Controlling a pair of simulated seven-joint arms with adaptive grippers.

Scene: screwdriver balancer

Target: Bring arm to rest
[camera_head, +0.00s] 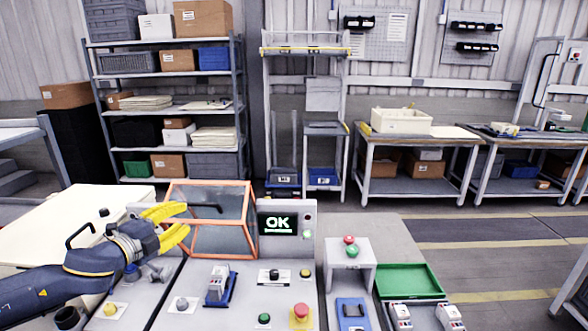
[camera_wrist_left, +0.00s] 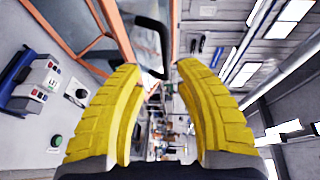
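My left arm comes in from the left in the head view. Its gripper (camera_head: 186,222) has yellow fingers and is beside the left side of an orange-framed clear cover (camera_head: 213,253). In the left wrist view the gripper (camera_wrist_left: 158,66) is open, with a gap between the fingertips. The cover's black handle (camera_wrist_left: 160,35) shows just ahead of that gap; I see no grip on it. It also appears right of the fingers in the head view (camera_head: 206,208). My right gripper is out of view.
A screen (camera_head: 279,223) reads "OK" right of the cover. A grey and red device on a blue holder (camera_head: 218,287), several buttons and a green tray (camera_head: 408,280) are on the bench. Shelves (camera_head: 165,105) stand behind.

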